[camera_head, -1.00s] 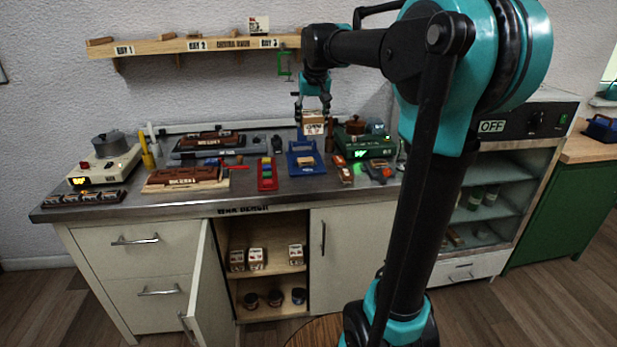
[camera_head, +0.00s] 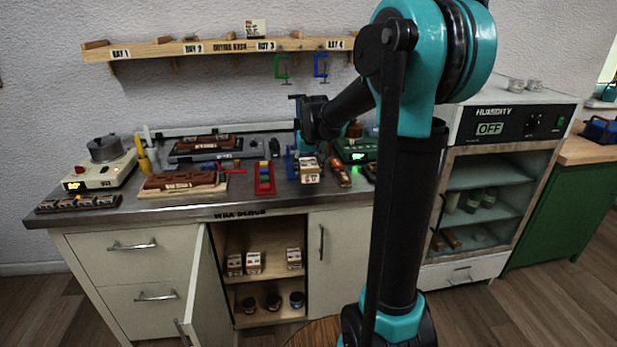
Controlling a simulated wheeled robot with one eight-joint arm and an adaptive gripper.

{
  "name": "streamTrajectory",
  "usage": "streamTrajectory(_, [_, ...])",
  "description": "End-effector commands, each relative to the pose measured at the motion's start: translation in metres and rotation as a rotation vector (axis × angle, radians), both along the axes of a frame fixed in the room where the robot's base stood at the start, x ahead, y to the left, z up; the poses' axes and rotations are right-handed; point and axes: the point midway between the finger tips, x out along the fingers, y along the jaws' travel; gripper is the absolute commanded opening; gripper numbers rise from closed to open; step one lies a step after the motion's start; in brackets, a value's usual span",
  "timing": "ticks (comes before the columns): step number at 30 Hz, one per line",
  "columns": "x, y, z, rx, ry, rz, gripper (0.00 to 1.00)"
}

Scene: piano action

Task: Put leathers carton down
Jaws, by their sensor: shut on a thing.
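The leathers carton (camera_head: 309,170), a small light box with a dark marking, is over the front part of the wax bench near its middle. My gripper (camera_head: 306,155) is low over the bench, just behind and above the carton, and shut on it. My own wrist and forearm partly hide the fingers. I cannot tell whether the carton's underside touches the bench top (camera_head: 285,203).
A red rack (camera_head: 264,178) with coloured pieces stands just left of the carton, and a red-brown tool (camera_head: 340,174) just right. A green device (camera_head: 356,150) is behind. Below, an open cupboard holds cartons (camera_head: 254,263) and jars (camera_head: 273,301).

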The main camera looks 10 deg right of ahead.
Motion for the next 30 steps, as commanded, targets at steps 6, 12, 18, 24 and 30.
streamTrajectory(6, [0.000, 0.000, -0.028, 0.000, 0.000, 0.000, 0.26])
streamTrajectory(12, [0.000, 0.000, -0.037, 0.000, 0.000, 0.000, 0.26])
streamTrajectory(18, [0.000, 0.000, -0.037, 0.000, 0.000, 0.000, 0.26])
streamTrajectory(24, [0.000, 0.000, -0.039, 0.000, 0.000, 0.000, 0.68])
streamTrajectory(30, [0.000, 0.000, -0.039, 0.000, 0.000, 0.000, 0.76])
